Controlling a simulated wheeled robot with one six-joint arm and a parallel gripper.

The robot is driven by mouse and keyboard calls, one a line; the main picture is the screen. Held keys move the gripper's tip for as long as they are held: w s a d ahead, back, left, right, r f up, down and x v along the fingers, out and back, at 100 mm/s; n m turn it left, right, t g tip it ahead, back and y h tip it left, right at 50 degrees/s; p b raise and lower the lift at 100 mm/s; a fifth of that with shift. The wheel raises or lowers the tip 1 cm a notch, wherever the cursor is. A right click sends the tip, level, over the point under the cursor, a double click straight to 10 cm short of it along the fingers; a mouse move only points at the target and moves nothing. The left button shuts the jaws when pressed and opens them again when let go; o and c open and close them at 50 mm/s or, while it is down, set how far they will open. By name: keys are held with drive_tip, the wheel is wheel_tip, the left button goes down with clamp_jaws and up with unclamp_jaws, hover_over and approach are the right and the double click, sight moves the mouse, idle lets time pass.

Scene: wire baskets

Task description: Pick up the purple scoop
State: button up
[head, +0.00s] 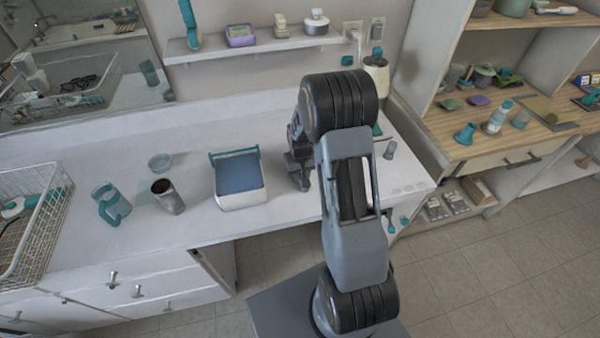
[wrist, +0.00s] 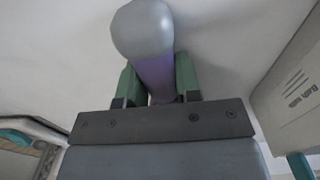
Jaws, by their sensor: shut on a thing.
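The purple scoop (wrist: 153,72) is between the two green fingers of my gripper (wrist: 158,84) in the wrist view. Its rounded grey end points away from my gripper, and the purple part sits between the fingers. My gripper is shut on it. In the head view my gripper (head: 298,168) is low over the white counter, right of the white bin with teal handle. The scoop cannot be made out there, as my arm covers that spot. I cannot tell whether the scoop touches the counter.
The white bin (head: 242,200) stands close to my gripper's left. A dark-mouthed cup (head: 168,196), a teal-handled mug (head: 110,204) and a wire basket (head: 45,235) are farther left. A small grey-purple cup (head: 390,150) is to the right. A shelf (head: 255,48) hangs above the counter.

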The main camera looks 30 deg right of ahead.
drive_tip(key=shift+r, duration=0.45)
wheel_tip(320, 180, up, 3)
drive_tip(key=shift+a+f+b, duration=0.1)
drive_tip(key=shift+f+b, duration=0.05)
drive_tip(key=shift+b, duration=0.3)
drive_tip(key=s+a+r, duration=0.3)
drive_tip(key=s+r, duration=0.1)
drive_tip(key=s, duration=0.2)
drive_tip(key=s+a+r+b, duration=0.1)
drive_tip(key=s+a+r, duration=0.2)
drive_tip(key=s+r, duration=0.2)
drive_tip(key=shift+s+a+r, duration=0.2)
drive_tip(key=shift+s+a, duration=0.05)
drive_tip(key=shift+s, duration=0.4)
